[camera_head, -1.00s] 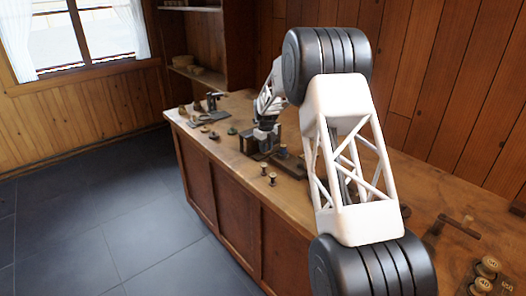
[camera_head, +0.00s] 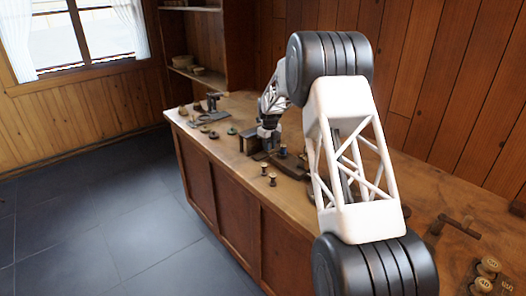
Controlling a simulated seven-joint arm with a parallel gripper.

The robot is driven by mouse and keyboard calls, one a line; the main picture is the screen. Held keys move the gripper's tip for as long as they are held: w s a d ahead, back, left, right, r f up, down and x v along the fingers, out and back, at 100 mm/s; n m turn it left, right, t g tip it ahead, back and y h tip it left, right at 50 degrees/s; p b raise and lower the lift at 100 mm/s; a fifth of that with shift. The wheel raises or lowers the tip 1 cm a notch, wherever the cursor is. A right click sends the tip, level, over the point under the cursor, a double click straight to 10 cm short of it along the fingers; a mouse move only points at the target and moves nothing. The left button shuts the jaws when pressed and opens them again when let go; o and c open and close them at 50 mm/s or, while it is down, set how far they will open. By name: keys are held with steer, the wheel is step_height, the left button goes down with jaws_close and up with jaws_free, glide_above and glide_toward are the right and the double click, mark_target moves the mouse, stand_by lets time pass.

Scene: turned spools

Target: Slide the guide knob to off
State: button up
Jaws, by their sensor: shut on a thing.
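My gripper (camera_head: 268,143) points down at a dark wooden fixture (camera_head: 249,142) on the workbench, beside its block-like left part. The gripper is small in the view and its fingers are closed on a small part there, which fits the guide knob. The knob itself is hidden by the fingers, and its exact place along its travel cannot be made out. A dark base with a blue-topped piece (camera_head: 282,152) is just right of the gripper.
The wooden workbench (camera_head: 225,150) carries two small spools (camera_head: 268,176) near its front edge. Several small items lie at the far left end. A crank handle (camera_head: 452,225) and numbered round pieces (camera_head: 488,266) are at the near right. My arm covers the bench's middle.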

steer(key=o, duration=0.7)
steer(key=shift+r, duration=0.15)
steer(key=shift+r, duration=3.35)
jaws_close()
steer(key=shift+r, duration=0.15)
